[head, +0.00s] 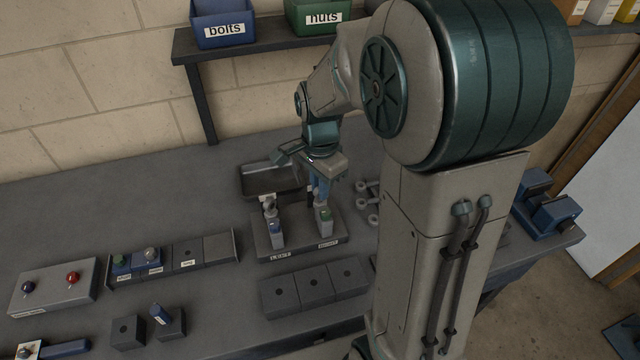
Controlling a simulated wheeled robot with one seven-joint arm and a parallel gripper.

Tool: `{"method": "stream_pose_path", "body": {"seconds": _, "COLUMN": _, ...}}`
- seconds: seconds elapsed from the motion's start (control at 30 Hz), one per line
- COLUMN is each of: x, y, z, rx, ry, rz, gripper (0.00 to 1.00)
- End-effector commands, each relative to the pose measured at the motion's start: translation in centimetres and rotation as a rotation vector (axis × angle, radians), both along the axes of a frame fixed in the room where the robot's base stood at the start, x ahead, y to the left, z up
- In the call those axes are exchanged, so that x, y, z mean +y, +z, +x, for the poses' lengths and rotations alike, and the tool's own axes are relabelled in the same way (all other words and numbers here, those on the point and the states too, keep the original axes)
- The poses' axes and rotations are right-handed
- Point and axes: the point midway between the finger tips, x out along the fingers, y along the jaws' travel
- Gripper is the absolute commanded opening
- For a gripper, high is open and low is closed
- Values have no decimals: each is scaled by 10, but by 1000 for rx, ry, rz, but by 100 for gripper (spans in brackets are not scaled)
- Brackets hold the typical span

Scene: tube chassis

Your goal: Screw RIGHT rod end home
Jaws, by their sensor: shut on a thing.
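A dark fixture (297,243) with LEFT and RIGHT labels on its front face stands at mid-table. Its left post (276,237) carries a pale rod end (268,203) at the top. Its right post (325,224) has a green part near its top. My gripper (321,196) points down directly over the right post, with its blue fingers shut on the right rod end. The fingers mostly hide that rod end, so I cannot tell its thread depth or how it seats.
A dark tray (270,180) lies behind the fixture. Several pale rod-end-like parts (372,205) lie to its right, partly behind my arm. An empty three-hole block (314,289) is in front. A labelled rack (205,250) stands left.

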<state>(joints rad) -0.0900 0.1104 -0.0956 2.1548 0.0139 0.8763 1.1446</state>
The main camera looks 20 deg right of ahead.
Motion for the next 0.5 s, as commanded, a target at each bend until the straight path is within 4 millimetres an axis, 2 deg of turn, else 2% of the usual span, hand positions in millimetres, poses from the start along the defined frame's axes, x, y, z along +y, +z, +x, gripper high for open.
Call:
{"method": "stream_pose_path", "body": {"seconds": 0.3, "x": 0, "y": -1, "z": -1, "rx": 5, "ry": -333, "rz": -2, "gripper": 0}}
{"method": "stream_pose_path", "body": {"seconds": 0.5, "x": -1, "y": -2, "z": -1, "rx": 4, "ry": -424, "rz": -2, "gripper": 0}}
